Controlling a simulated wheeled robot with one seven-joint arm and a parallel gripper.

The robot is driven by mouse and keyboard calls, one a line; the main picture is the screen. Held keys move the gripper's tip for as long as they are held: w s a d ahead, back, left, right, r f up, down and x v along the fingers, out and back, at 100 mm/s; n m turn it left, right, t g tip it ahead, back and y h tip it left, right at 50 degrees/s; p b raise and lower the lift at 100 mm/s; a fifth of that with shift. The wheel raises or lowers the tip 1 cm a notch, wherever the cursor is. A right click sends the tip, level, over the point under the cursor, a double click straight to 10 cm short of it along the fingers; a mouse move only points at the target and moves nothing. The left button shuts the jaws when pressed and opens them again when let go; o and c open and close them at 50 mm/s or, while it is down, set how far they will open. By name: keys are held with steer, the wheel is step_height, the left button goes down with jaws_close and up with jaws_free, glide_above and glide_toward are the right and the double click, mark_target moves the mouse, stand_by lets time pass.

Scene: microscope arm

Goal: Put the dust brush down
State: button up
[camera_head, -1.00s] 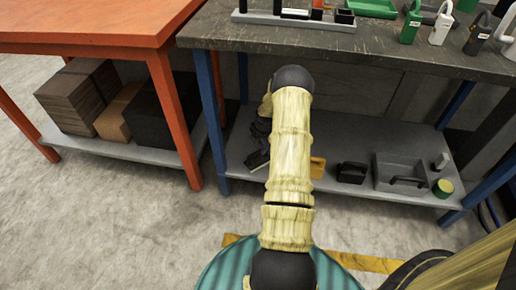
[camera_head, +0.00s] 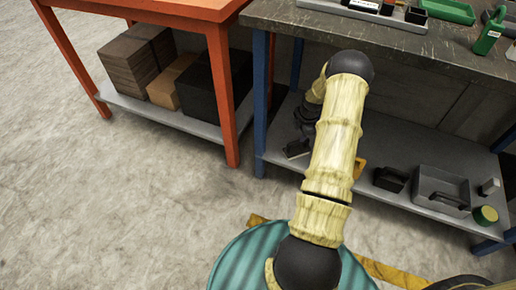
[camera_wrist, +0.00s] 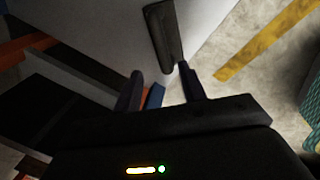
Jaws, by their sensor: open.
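A long dark piece, which looks like the dust brush (camera_wrist: 163,38), lies on a pale grey surface in the wrist view, close to that surface's edge. My gripper (camera_wrist: 160,72) is open, and its two dark fingers point toward the brush's near end. The brush extends beyond the fingertips; I cannot tell whether they touch it. In the head view a dark shape shows on the left part of the grey lower shelf (camera_head: 408,205), beside my arm. I cannot tell there whether it is brush or gripper.
A black box (camera_head: 389,179), a grey bin (camera_head: 441,190) and a green-and-yellow tin (camera_head: 485,215) stand on the shelf. A yellow block (camera_head: 360,166) is partly behind my arm. The blue leg (camera_head: 260,105) and orange table (camera_head: 229,95) are to the left.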

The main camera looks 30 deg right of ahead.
steer(key=s+a+r+m, duration=0.3)
steer(key=a+r+m, duration=0.5)
steer(key=a+r, duration=1.1)
steer(key=s+a+r+m, duration=0.3)
steer(key=s+a+m, duration=0.1)
steer(key=s+a, duration=0.3)
steer(key=s+a+r+m, duration=0.4)
steer(key=s+a, duration=0.3)
steer(key=s, duration=0.2)
steer(key=shift+m, duration=0.3)
steer(key=shift+r, duration=0.1)
step_height(320, 180, up, 43)
steer(key=p, duration=4.3)
